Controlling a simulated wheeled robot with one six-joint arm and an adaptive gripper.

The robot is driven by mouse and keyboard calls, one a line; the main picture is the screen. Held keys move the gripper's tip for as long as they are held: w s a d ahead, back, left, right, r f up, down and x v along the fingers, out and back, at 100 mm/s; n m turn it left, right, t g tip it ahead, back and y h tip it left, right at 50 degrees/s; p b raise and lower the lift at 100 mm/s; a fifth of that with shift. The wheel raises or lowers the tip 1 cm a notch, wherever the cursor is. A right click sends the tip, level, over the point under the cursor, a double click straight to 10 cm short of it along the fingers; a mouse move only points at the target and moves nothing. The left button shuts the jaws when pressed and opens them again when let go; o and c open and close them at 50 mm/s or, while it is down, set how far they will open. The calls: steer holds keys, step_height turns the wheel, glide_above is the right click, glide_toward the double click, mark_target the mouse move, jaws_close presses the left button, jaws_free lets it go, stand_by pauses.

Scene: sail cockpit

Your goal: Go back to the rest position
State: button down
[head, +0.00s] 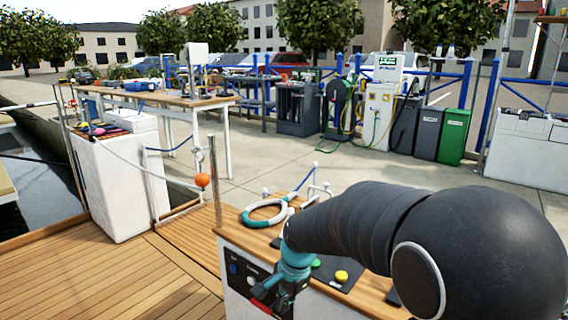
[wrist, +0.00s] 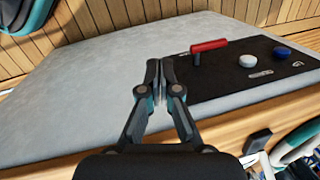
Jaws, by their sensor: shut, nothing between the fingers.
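My gripper (wrist: 159,75) is shut and empty in the wrist view, its fingertips together. It is in front of a grey console face, just left of a black switch panel (wrist: 235,82). A red handle (wrist: 209,46) stands on that panel close to the right of the fingertips, apart from them in the picture. In the head view my gripper (head: 277,302) hangs low at the console's front side, below my dark arm. The arm hides much of the console's right part.
The panel also has a white knob (wrist: 247,61) and a blue knob (wrist: 282,53). A white locker (head: 117,185) stands left on the wooden deck (head: 95,285). Open deck lies between.

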steer(key=s+d+r+n+t, duration=0.1)
steer(key=s+d+r+n, duration=0.2)
steer(key=s, duration=0.4)
steer(key=s+d+r+n+t+h, duration=0.1)
steer(key=s+d+r+n+t, duration=0.1)
steer(key=s+d, duration=0.5)
steer(key=s+d+r+n+t+h, duration=0.1)
steer(key=s+d+r+n, duration=0.3)
steer(key=s, duration=0.4)
step_height(320, 180, up, 3)
steer(key=shift+s+d+f, duration=0.15)
steer(key=shift+d, duration=0.75)
